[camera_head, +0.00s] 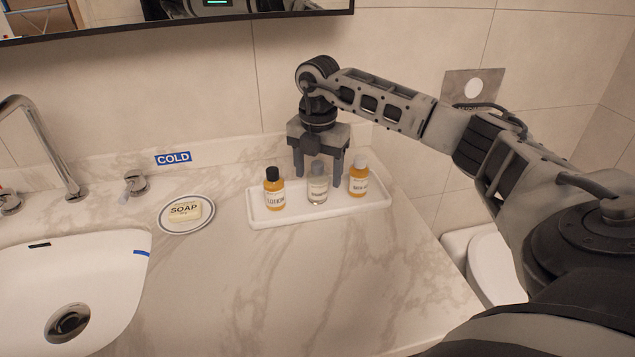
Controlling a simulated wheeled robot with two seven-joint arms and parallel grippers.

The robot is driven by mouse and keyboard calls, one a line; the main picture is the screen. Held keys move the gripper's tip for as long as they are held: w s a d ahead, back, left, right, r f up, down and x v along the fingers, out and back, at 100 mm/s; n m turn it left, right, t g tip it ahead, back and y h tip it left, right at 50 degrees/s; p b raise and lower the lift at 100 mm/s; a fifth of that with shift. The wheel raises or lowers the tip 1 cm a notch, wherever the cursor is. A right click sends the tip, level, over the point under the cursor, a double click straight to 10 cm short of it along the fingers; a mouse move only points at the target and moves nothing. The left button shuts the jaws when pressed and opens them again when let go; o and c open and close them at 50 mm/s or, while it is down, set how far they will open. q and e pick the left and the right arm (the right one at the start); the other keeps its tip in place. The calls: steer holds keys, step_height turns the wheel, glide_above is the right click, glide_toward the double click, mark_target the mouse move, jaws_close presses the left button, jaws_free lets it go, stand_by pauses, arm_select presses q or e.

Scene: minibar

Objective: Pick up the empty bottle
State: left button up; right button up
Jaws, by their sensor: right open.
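Three small bottles stand upright in a row on a white tray (262,219) on the marble counter. The left one is an amber lotion bottle (274,190) with a black cap. The middle one is a clear bottle (317,186) with a grey cap and no coloured liquid showing; it looks empty. The right one is an amber bottle (358,178) with a white cap. My right gripper (319,170) points down with its fingers apart, open, just behind and above the middle bottle. Whether the fingers flank that bottle I cannot tell. My left gripper is not in view.
A sink (100,275) with a faucet (45,140) is at the left. The wall stands close behind the tray. The counter in front of the tray is clear. A toilet (492,265) is at the right.

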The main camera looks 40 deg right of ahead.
steer(key=shift+f, duration=1.25)
steer(key=c, duration=1.1)
steer(key=shift+o, duration=0.2)
